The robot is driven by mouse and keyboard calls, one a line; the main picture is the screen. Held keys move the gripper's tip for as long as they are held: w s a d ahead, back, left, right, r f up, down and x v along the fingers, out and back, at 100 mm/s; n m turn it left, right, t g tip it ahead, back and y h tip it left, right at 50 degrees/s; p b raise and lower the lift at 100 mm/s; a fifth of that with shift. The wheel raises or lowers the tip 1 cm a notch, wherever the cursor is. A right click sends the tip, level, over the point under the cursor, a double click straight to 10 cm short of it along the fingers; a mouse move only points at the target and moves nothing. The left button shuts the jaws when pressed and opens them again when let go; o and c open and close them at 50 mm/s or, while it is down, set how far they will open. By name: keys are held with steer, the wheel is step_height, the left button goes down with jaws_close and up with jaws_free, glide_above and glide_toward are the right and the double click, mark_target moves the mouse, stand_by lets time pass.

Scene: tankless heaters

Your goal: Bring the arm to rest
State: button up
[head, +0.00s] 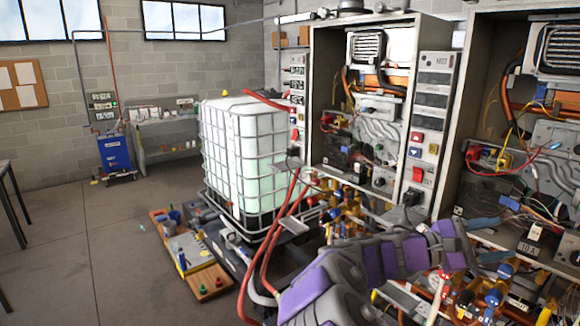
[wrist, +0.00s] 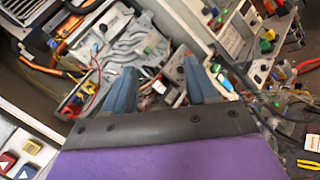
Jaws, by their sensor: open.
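My arm (head: 380,262), purple and grey, reaches from the bottom middle of the head view to the right, in front of the heater cabinets. My gripper (head: 503,240) is at its end, at the lower front of the right cabinet (head: 452,110). In the wrist view my gripper (wrist: 160,68) shows two blue-grey fingers set apart, with nothing held between them. Beyond the fingers are cabinet parts, wires and fittings. I cannot tell whether the fingertips touch any of them.
Valves and pipes (head: 345,205) crowd the space below the left cabinet (head: 310,110). Red hoses (head: 278,235) hang beside my arm. A caged white tank (head: 240,150) stands left of the cabinets. A board with tools (head: 190,255) lies before it. The floor (head: 90,260) at left is mostly clear.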

steer(key=s+a+f+m+g+y, duration=0.15)
steer(key=s+f+m+y, duration=0.3)
steer(key=s, duration=0.55)
steer(key=s+a+f+m+g+y, duration=0.1)
steer(key=s+a+f+m+y, duration=0.15)
steer(key=s+f+y, duration=0.55)
steer(key=s+a+f+m+y, duration=0.1)
steer(key=s+a+f+y, duration=0.1)
steer(key=a, duration=0.5)
steer(key=s+a+f+t+y, duration=0.1)
steer(key=s+a+f+y, duration=0.2)
steer(key=s+a, duration=0.3)
steer(key=s+a+f+m+t+y, duration=0.1)
steer(key=s+a+f+y, duration=0.1)
steer(key=s+a, duration=0.3)
steer(key=a+f, duration=0.1)
steer(key=a, duration=0.3)
steer(key=shift+f+m+y, duration=0.3)
steer(key=shift+y, duration=0.05)
steer(key=shift+d, duration=0.1)
